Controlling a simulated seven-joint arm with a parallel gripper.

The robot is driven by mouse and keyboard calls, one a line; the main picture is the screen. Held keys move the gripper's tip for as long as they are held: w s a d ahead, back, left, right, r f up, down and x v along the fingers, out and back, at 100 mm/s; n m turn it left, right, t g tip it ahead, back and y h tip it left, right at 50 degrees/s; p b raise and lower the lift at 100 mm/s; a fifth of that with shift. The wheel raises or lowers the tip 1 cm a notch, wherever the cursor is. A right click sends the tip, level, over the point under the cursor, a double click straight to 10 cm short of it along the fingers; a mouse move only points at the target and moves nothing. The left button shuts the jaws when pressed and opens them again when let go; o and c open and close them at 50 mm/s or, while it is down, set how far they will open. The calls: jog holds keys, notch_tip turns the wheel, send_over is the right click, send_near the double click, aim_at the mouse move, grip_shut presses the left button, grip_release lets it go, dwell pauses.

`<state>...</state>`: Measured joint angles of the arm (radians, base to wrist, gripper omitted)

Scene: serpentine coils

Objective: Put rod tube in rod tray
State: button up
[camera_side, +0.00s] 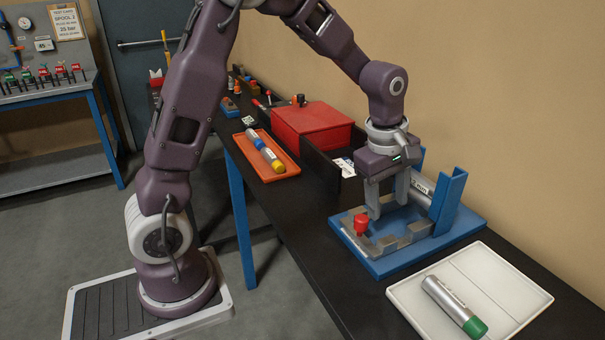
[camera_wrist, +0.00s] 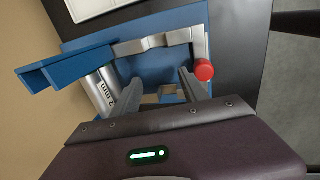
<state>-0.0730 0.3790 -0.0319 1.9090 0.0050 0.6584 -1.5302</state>
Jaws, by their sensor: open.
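My gripper (camera_side: 388,207) is open and empty, fingers pointing down over the blue fixture (camera_side: 470,229). In the wrist view, my gripper (camera_wrist: 158,80) spans a space above the fixture's grey bracket. A silver tube (camera_side: 420,190) with a printed label lies at the fixture's back, beside my fingers; the wrist view shows "2 mm" on this tube (camera_wrist: 103,92). Another silver tube (camera_side: 447,299) with a green end lies in a pale tray (camera_side: 487,262) at the front right. I cannot tell which tube or tray the task names.
A red-knobbed clamp (camera_side: 361,223) stands at the fixture's left edge, close to my fingers. A blue upright (camera_side: 449,203) rises at its back right. An orange tray (camera_side: 287,172) holds items with blue and yellow ends. A red box (camera_side: 312,128) stands behind. The pale tray has bare room.

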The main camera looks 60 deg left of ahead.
notch_tip(320, 180, down, 3)
jog(key=shift+f, duration=0.2)
jog(key=s+r+m+t, duration=0.1)
jog(key=s+r+m, duration=0.5)
jog(key=s+r, duration=0.45)
jog(key=s+d+r+m+t, duration=0.1)
jog(key=s+m, duration=0.5)
jog(key=s, duration=0.1)
jog(key=s+r+m+t, duration=0.1)
jog(key=s+r+m, duration=0.1)
jog(key=s+m, duration=0.4)
jog(key=shift+s+d+r, duration=0.3)
jog(key=shift+s+d, duration=0.05)
jog(key=shift+s, duration=0.5)
